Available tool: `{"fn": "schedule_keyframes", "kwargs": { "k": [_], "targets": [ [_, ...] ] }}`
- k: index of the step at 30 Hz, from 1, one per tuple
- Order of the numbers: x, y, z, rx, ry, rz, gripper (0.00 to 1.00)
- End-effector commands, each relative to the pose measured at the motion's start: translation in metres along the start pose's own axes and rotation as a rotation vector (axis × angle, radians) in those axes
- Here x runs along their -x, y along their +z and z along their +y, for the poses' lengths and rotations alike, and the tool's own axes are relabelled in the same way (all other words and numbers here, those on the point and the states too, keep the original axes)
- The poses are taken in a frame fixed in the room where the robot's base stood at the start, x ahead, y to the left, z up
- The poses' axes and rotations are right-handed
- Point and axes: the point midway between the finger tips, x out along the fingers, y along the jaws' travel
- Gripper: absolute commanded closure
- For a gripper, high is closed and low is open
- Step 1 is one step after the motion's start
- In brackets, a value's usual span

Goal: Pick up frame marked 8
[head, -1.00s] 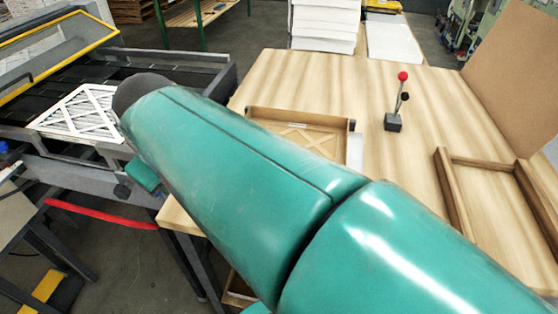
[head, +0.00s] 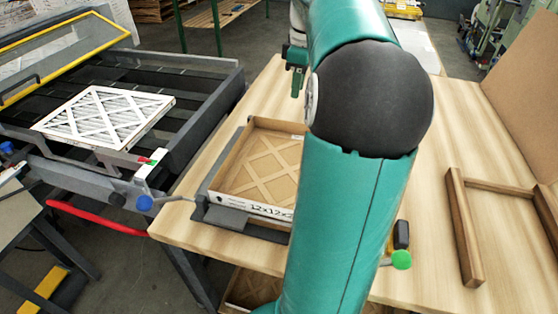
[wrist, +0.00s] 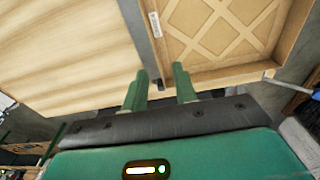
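No mark 8 is legible in either view, so I cannot tell which frame carries it. A brown cardboard filter frame (head: 225,200) with a criss-cross face and a white printed edge lies at the table's left side; the print looks like "12x12x2". It also shows in the wrist view (wrist: 190,45), with a small label on its side. A white pleated filter (head: 105,118) lies on the machine at left. My gripper (wrist: 158,72) is open, its two green fingers apart, near the cardboard frame's corner. A dark narrow part shows between the fingers. I see no frame held.
My arm hides the middle of the table. A wooden frame piece (head: 468,235) lies at right, below an upright brown board (head: 530,85). Bare tabletop (head: 440,130) lies right of my arm.

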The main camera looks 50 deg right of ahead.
Motion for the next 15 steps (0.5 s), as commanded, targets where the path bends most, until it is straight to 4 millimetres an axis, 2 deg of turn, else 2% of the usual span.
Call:
{"fn": "schedule_keyframes", "kwargs": {
  "k": [1, 3, 7, 15],
  "targets": [
    [0.001, 0.013, 0.01, 0.001, -0.009, 0.012, 0.72],
    [0.002, 0.025, 0.018, 0.011, -0.015, 0.022, 0.72],
    [-0.002, 0.034, 0.024, 0.017, -0.02, 0.029, 0.72],
    [-0.05, 0.034, 0.024, 0.018, -0.024, 0.029, 0.72]
  ]
}}
